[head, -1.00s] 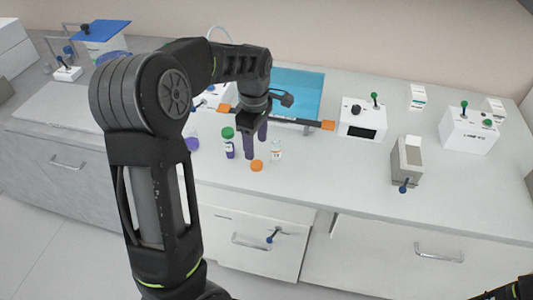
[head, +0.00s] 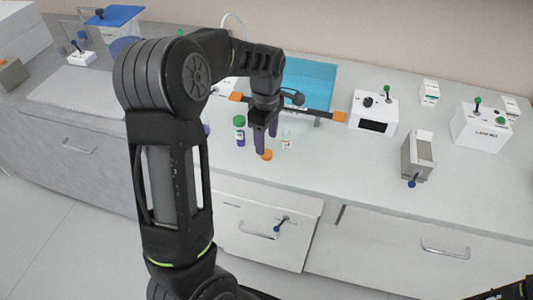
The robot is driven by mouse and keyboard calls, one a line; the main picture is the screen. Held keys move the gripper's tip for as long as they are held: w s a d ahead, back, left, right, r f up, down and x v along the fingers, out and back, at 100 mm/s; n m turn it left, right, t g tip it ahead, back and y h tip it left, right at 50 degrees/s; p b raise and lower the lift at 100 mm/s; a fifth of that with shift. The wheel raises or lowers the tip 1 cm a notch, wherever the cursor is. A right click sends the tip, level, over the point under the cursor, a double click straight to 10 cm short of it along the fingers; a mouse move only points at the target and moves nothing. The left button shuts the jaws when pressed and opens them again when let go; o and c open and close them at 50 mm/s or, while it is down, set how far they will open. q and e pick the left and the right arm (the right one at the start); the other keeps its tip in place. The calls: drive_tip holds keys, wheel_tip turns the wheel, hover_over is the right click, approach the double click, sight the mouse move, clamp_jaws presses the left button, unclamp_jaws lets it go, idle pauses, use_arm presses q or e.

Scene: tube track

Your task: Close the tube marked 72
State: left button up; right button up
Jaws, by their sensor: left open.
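My left gripper (head: 264,144) is open and points down over the worktop, its two dark fingers apart. An orange cap (head: 266,155) lies on the worktop at the tip of the nearer finger, which partly overlaps it in view. I cannot tell whether they touch. A clear tube with a white label (head: 287,142) stands uncapped just right of the fingers. A purple tube with a green cap (head: 239,130) stands just left of them. A purple cap (head: 206,129) is mostly hidden behind my left arm. The number 72 is not readable on any label. My right gripper is not in view.
A white box with a dial (head: 373,113), a grey holder (head: 417,155) and a labelled white box (head: 482,127) stand at the right. The front right worktop is clear.

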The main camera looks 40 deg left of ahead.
sight(266, 153)
use_arm(q)
wheel_tip(266, 153, down, 5)
drive_tip(key=shift+w+f+p, duration=0.1)
drive_tip(key=shift+p, duration=0.4)
drive_tip(key=shift+c, duration=0.4)
clamp_jaws()
idle(0.4)
